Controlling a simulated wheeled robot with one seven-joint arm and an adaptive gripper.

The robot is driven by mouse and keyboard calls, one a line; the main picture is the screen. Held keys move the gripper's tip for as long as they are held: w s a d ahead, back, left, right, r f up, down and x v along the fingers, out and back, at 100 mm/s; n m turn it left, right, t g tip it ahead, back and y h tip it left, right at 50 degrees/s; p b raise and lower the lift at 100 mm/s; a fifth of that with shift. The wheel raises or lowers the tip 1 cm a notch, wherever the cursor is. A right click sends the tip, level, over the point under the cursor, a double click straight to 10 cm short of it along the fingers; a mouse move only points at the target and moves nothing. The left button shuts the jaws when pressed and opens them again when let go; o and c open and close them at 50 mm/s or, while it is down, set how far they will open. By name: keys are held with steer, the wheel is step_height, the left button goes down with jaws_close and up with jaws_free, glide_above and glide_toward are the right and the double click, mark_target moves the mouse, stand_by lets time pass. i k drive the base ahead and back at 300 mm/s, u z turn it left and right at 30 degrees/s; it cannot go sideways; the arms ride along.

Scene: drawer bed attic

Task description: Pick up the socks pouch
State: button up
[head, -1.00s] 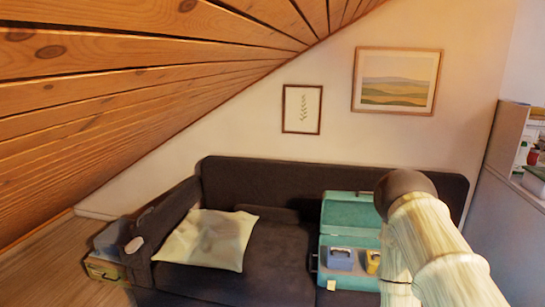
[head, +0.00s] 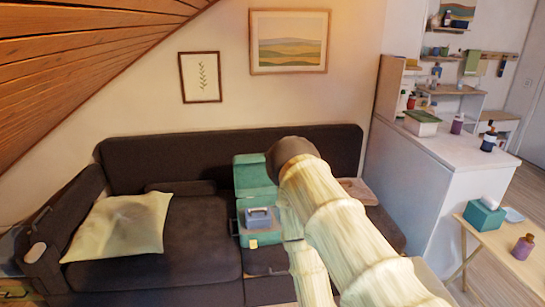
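An open teal suitcase (head: 253,177) stands on the right part of the dark sofa, with its lid raised toward the backrest. A grey-blue pouch (head: 258,218) with a handle-like top lies in its lower half. I cannot read any label, so I cannot tell whether this is the socks pouch. A small yellow tag (head: 253,244) shows at the suitcase's front. My arm crosses in front of the suitcase and hides its right part and whatever lies there. My gripper is not in view.
The dark sofa (head: 200,235) holds a cream cushion (head: 120,225) at left. A brown flat thing (head: 357,191) lies right of my arm. A white counter (head: 440,165) with bottles stands at right. A small wooden table (head: 505,250) bears a teal box (head: 484,217) and a bottle.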

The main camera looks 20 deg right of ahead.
mark_target(257, 217)
steer(key=z, duration=1.5)
steer(key=i, duration=1.15)
steer(key=u, duration=1.1)
